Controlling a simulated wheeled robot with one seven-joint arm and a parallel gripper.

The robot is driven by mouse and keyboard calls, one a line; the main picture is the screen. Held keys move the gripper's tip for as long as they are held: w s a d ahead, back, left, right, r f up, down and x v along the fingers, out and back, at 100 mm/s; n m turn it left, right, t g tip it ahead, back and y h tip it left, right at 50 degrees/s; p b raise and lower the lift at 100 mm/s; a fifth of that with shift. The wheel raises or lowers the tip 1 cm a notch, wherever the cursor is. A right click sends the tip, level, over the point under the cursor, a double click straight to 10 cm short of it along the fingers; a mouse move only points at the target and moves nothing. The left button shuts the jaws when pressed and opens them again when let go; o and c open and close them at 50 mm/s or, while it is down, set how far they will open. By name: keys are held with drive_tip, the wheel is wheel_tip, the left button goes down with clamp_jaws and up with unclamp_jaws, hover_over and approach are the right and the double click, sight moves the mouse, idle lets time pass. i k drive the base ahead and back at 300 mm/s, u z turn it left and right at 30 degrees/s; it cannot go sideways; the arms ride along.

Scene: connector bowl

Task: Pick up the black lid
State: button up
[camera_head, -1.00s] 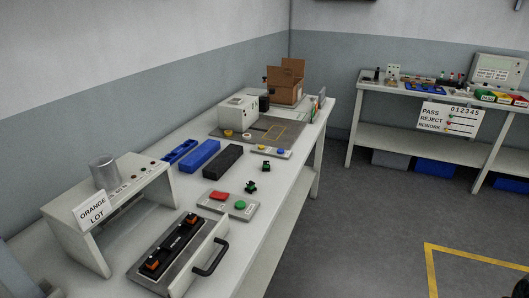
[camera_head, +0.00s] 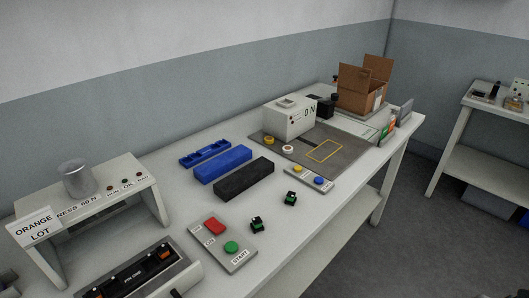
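A long black block-shaped piece (camera_head: 244,179), which looks like the black lid, lies flat on the white workbench (camera_head: 325,215) near the middle of the view. A blue block of similar shape (camera_head: 222,164) lies just behind it, parallel and apart. A thinner blue slotted piece (camera_head: 205,152) lies farther back. My gripper is not in view.
Two small green-and-black connectors (camera_head: 257,224) and a panel with red and green buttons (camera_head: 222,244) lie in front. A dark fixture (camera_head: 140,272) and grey stand (camera_head: 90,200) are at left. A white machine (camera_head: 289,118) and open cardboard box (camera_head: 361,90) stand behind right.

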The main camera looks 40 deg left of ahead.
sight(230, 186)
drive_tip(key=u, duration=0.75)
drive_tip(key=i, duration=0.75)
drive_tip(key=u, duration=1.15)
drive_tip(key=i, duration=0.25)
drive_tip(key=u, duration=0.2)
